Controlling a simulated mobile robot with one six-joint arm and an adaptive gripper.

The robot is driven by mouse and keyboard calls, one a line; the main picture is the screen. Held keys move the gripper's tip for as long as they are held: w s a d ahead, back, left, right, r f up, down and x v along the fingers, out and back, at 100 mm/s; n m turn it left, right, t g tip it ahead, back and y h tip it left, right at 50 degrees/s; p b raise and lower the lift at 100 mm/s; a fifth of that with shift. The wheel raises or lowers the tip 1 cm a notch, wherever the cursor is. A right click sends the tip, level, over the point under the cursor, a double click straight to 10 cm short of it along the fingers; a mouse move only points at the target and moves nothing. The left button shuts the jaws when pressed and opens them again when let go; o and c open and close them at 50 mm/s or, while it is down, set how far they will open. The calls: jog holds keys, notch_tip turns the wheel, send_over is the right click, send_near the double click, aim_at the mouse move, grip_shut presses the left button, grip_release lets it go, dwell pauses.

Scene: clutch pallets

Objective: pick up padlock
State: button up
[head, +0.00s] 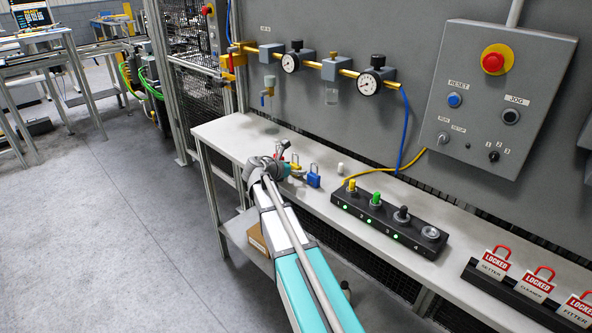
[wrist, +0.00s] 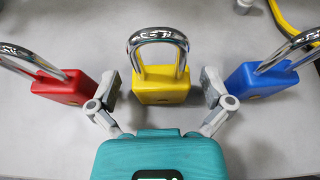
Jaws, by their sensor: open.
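In the wrist view, a yellow padlock (wrist: 162,86) with a steel shackle stands between the two fingertips of my gripper (wrist: 162,88). The gripper is open, with a visible gap between the padlock and each finger. A red padlock (wrist: 66,88) stands to the left of the fingers and a blue padlock (wrist: 262,82) to the right. In the head view, my gripper (head: 285,160) is over the bench, and the blue padlock (head: 313,180) is just right of it. The yellow padlock is mostly hidden there by the gripper.
The padlocks are on a narrow pale bench (head: 232,133) below a grey panel. A black strip with buttons (head: 390,222) lies to the right, with a yellow cable (head: 375,172) behind it. Red-and-white lockout tags (head: 497,262) stand farther right. The bench's left end is clear.

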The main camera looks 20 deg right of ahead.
jog(key=c, duration=1.3)
jog(key=shift+o, duration=0.2)
jog(key=shift+r, duration=0.1)
notch_tip(320, 180, up, 2)
jog(key=p, duration=0.2)
jog(key=shift+r+p, duration=0.25)
jog(key=shift+p, duration=0.1)
jog(key=s+a+r+p, duration=0.7)
jog(key=s+r+p, duration=0.3)
jog(key=s, duration=0.2)
jog(key=shift+r, duration=0.2)
jog(key=shift+s, duration=0.1)
